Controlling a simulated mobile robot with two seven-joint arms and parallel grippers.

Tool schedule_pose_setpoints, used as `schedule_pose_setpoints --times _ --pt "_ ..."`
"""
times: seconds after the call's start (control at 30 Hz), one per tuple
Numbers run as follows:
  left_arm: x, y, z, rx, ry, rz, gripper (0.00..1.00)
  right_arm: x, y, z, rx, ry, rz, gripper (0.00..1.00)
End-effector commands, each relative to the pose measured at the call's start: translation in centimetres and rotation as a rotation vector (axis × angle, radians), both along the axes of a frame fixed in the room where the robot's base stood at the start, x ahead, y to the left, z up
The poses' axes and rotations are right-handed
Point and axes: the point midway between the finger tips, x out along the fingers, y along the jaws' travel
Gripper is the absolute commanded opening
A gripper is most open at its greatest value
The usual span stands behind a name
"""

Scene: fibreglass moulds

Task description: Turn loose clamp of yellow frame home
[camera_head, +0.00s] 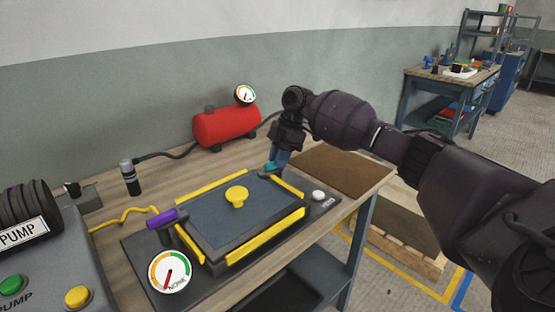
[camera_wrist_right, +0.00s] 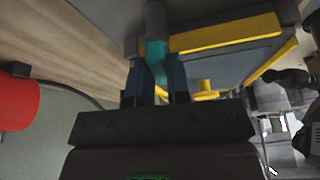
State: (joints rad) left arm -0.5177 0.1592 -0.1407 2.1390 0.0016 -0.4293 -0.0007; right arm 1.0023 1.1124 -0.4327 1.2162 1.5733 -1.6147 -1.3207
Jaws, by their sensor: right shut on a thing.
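The yellow frame (camera_head: 265,237) lies as bars around a dark grey panel (camera_head: 215,215) with a yellow knob (camera_head: 236,196) at its middle; a frame bar also shows in the wrist view (camera_wrist_right: 225,33). A clamp with a teal handle (camera_head: 273,167) stands at the frame's far corner. My right gripper (camera_head: 279,153) is shut on this handle; in the wrist view the teal handle (camera_wrist_right: 157,58) sits between the two fingers (camera_wrist_right: 160,85). A clamp with a purple handle (camera_head: 161,218) is at the near left corner, with nothing holding it. My left gripper is not in view.
A dial gauge (camera_head: 170,272) stands at the front left and a white knob (camera_head: 318,195) at the right. A red tank (camera_head: 226,127) with a gauge and hose is behind. The pump box (camera_head: 50,265) is at the left. A brown mat (camera_head: 340,169) lies on the bench's right.

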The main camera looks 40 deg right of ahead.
Motion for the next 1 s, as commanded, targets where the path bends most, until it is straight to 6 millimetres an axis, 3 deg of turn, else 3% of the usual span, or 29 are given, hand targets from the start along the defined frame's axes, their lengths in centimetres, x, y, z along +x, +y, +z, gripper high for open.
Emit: schedule_pose_setpoints --times 0.7,0.73,0.8,0.87,1.0 --pt "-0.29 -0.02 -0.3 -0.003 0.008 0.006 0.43 0.01 -0.05 -0.05 -0.002 0.001 0.072 0.0" --pt "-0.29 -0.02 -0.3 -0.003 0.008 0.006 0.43 0.01 -0.05 -0.05 -0.002 0.001 0.072 0.22" --pt "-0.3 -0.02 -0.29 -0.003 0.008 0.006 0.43 0.01 -0.05 -0.04 -0.002 0.001 0.072 0.32" --pt "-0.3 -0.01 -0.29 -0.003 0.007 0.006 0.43 0.01 -0.05 -0.04 -0.002 0.001 0.072 0.41" --pt "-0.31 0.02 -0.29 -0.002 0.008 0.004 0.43 0.02 -0.03 -0.02 -0.002 0.001 0.072 0.43"
